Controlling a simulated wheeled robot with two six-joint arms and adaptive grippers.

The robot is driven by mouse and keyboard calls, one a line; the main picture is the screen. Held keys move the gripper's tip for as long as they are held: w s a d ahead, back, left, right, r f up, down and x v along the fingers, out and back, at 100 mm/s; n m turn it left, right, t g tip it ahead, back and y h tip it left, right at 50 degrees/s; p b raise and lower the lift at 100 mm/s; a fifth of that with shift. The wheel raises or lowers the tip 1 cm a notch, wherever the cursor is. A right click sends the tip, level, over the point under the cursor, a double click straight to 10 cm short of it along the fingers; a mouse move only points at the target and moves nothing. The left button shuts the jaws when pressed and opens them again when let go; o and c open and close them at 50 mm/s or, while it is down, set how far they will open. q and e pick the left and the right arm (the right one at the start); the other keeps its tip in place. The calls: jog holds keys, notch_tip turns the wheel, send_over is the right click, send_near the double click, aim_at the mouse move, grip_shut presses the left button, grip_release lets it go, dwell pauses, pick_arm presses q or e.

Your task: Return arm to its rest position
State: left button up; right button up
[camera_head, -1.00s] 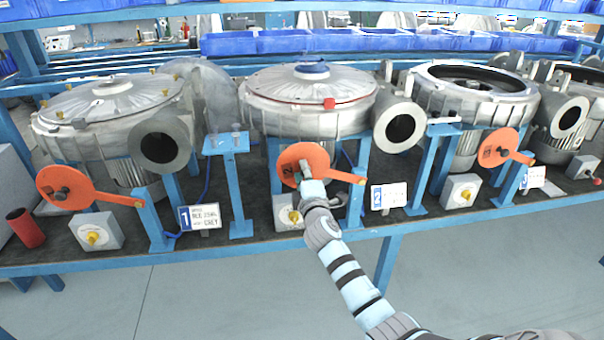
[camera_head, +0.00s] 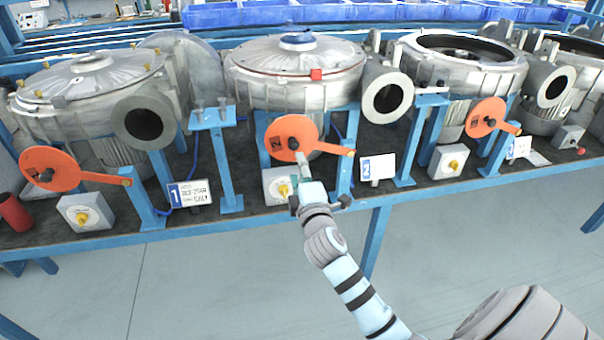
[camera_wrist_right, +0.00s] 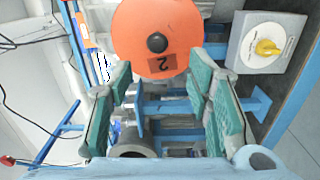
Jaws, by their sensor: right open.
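My right arm (camera_head: 352,285) reaches up from the lower right in the head view. My right gripper (camera_head: 312,180) is open and empty in front of the middle blower's stand, just below the orange disc (camera_head: 286,136) with its black knob and number 2. In the right wrist view, the gripper's two green-padded fingers (camera_wrist_right: 163,85) stand apart with nothing between them, and the orange disc (camera_wrist_right: 135,25) lies beyond the tips, clear of them. My left gripper is not in view.
The middle blower (camera_head: 290,90) stands on the bench between the left blower (camera_head: 75,85) and right blower (camera_head: 455,75). A grey switch box (camera_head: 273,192) with a yellow knob is close left of the gripper. A number 2 card (camera_head: 378,168) is to its right. Open floor (camera_head: 220,290) lies in front.

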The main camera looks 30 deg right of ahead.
jog(key=shift+v, duration=0.85)
